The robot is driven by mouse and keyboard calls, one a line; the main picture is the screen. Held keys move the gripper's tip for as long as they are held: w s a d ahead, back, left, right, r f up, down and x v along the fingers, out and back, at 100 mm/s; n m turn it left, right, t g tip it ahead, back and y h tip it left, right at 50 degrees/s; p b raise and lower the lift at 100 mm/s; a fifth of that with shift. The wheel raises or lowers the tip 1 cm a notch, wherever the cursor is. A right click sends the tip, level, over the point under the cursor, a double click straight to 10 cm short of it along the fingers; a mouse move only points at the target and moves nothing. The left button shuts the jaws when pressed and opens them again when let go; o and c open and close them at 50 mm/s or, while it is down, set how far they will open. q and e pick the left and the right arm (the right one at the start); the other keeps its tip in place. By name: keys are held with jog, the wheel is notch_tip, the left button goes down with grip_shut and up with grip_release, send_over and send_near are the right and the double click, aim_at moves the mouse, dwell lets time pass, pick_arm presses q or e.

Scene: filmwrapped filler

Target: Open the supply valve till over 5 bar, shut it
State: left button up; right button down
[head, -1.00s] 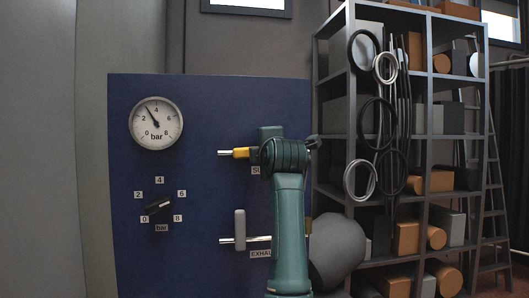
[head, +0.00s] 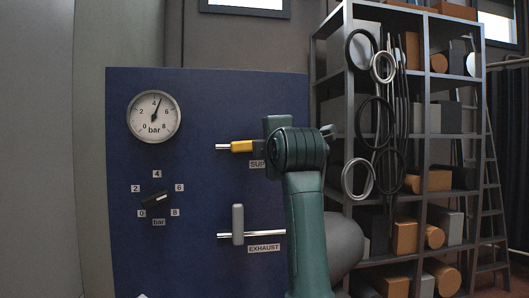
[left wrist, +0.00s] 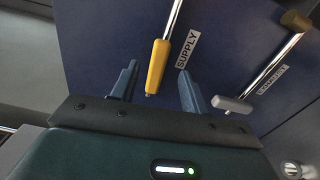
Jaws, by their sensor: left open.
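The supply valve's yellow handle (head: 242,146) lies level on the blue panel, in line with its pipe; it also shows in the left wrist view (left wrist: 157,65). My left gripper (left wrist: 158,69) is open, with one finger on each side of the handle's free end and gaps on both sides. In the head view my arm hides this gripper and part of the SUPPLY label. The round gauge (head: 153,117) has its needle a little right of 4, at around 5 bar. My right gripper is in neither view.
The exhaust valve's grey handle (head: 238,224) stands upright across its pipe, below the supply valve. A black knob (head: 155,199) with a 0 to 8 bar scale sits under the gauge. A shelf rack (head: 420,150) with boxes and hanging hoses stands right of the panel.

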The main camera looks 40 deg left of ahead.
pick_arm(q)
jog(key=shift+b+v, duration=0.4)
jog(key=shift+v, duration=2.3)
